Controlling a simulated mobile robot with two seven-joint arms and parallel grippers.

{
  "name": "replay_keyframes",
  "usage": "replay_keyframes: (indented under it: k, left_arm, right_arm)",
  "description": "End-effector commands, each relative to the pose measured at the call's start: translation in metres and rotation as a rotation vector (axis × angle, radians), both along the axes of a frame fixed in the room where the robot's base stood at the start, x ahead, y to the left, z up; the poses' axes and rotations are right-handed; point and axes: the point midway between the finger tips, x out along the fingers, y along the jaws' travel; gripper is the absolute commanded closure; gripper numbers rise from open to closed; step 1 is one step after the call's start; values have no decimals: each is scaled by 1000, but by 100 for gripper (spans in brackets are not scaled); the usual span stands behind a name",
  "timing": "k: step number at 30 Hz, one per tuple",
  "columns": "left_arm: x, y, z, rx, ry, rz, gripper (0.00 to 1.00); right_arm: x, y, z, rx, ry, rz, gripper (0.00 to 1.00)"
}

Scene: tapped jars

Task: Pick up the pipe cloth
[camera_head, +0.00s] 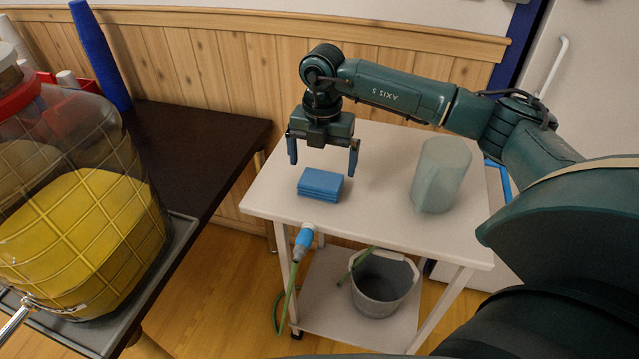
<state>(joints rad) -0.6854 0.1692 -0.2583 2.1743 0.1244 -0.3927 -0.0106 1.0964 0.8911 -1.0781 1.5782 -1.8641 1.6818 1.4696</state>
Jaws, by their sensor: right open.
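The pipe cloth is most likely the folded blue cloth (320,185) lying on the white cart's top (375,210), towards its left side. My right gripper (323,168) is above the cloth, pointing down, with its two blue fingers spread wide. The fingers appear to be on either side of the cloth in the picture, with the cloth a little below and nearer. Nothing is held between them, and I cannot tell the exact height of the fingertips over the cart. My left gripper is not in view.
A frosted container (440,175) stands on the cart's right side. A blue nozzle with a green hose (303,240) hangs at the front edge. A grey bucket (383,285) sits on the lower shelf. A large jar of yellow liquid (80,225) stands on the dark table (195,140) at left.

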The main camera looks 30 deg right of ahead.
Motion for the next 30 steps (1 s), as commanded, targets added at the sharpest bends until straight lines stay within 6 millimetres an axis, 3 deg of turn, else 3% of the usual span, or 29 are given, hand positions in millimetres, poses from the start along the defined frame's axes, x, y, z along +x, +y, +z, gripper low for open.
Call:
replay_keyframes:
  k: [5,13,22,30]
  left_arm:
    - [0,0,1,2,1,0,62]
    - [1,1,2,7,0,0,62]
    - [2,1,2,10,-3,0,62]
    - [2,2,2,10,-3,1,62]
  right_arm:
    - [0,1,-13,1,2,1,0]
    - [0,3,-51,1,2,1,0]
    - [0,3,-58,1,0,2,0]
    - [0,3,-58,1,0,2,20]
